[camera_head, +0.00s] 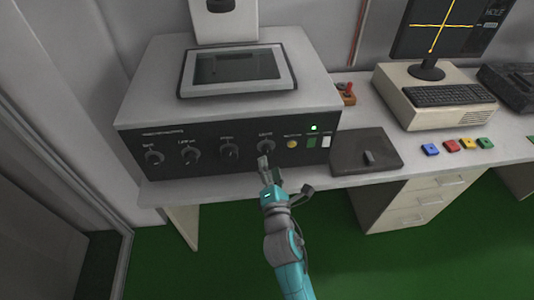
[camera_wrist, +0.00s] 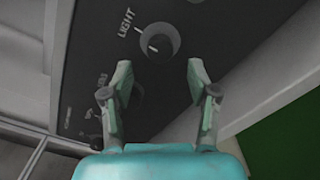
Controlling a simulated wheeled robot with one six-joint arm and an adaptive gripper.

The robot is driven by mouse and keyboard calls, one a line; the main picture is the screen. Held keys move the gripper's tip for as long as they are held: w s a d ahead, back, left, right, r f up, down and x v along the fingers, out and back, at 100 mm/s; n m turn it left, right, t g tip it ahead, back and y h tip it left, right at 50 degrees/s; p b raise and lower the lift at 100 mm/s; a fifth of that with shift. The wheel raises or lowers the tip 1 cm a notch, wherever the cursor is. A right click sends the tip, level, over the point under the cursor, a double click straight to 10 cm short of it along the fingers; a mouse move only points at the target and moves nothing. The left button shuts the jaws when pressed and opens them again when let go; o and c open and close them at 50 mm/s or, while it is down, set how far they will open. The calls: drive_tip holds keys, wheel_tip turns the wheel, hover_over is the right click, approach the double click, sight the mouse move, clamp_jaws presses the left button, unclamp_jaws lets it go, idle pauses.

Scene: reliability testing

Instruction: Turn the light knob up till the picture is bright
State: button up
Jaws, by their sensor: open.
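The light knob (camera_wrist: 158,42) is round and dark with a pale mark, beside the word LIGHT on the dark front panel in the wrist view. In the head view, it appears to be the rightmost knob (camera_head: 265,145) of the row. My gripper (camera_head: 269,170) is just below and in front of it. In the wrist view, my gripper (camera_wrist: 158,75) is open and empty, with the knob ahead, beyond the fingertips and roughly centred between them. No contact shows. The console's screen (camera_head: 238,66) is dark grey with a faint shape.
More knobs (camera_head: 229,152) lie left along the panel. A yellow button (camera_head: 292,144) and a lit green lamp (camera_head: 314,128) are to the right. A dark flat box (camera_head: 366,152), a keyboard (camera_head: 450,95) and a monitor (camera_head: 450,25) with yellow lines stand farther right.

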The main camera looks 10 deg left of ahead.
sight(268, 154)
drive_tip(key=x, duration=0.5)
drive_tip(key=shift+w, duration=0.35)
clamp_jaws()
